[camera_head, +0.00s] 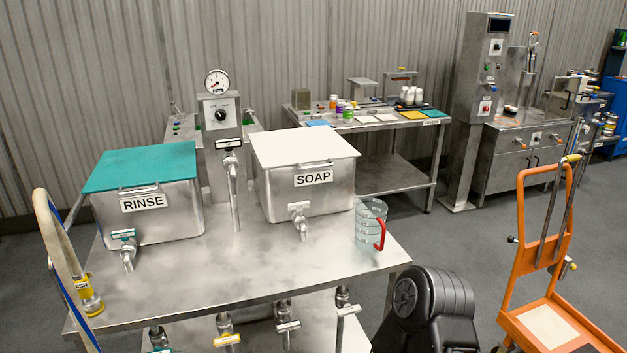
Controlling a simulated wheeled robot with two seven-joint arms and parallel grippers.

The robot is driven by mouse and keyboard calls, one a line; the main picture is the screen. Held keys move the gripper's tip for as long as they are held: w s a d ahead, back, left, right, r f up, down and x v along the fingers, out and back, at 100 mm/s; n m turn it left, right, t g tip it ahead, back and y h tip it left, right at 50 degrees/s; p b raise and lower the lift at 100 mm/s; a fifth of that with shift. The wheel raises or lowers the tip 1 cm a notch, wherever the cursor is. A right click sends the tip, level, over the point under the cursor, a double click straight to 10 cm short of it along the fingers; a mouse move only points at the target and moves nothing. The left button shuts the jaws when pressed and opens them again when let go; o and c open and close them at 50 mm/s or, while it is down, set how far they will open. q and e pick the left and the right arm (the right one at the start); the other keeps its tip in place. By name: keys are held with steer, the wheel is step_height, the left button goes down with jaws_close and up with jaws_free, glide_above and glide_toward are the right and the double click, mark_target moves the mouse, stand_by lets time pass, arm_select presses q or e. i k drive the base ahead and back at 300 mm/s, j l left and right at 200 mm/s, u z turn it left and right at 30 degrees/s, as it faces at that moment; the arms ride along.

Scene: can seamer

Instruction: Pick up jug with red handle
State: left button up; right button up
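The jug with the red handle (366,222) is clear and stands upright near the right end of the steel table (260,258). Its red handle (381,236) faces right and toward me. The jug stands just right of the steel SOAP tank (290,190), close to it. I cannot tell whether the jug holds any liquid. Neither of my grippers shows in this view.
The RINSE tank (165,210) with a teal lid stands at the table's left, its tap facing me. A hose (58,238) rises at the left edge. An orange hand truck (545,270) stands at right. The table's front is clear.

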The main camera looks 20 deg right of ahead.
mark_target(370, 230)
steer(key=l+z, duration=0.1)
steer(key=l, duration=0.35)
steer(key=i+l+z, duration=0.1)
steer(key=l, duration=0.35)
steer(key=l+z, duration=0.1)
steer(key=l, duration=0.4)
steer(key=i+l, duration=0.15)
steer(key=l, duration=0.3)
steer(key=l+z, duration=0.15)
steer(key=l, duration=0.3)
steer(key=i+l+z, duration=0.1)
steer(key=l, duration=0.3)
steer(key=i+l+z, duration=0.1)
steer(key=l, duration=0.35)
steer(key=i, duration=0.1)
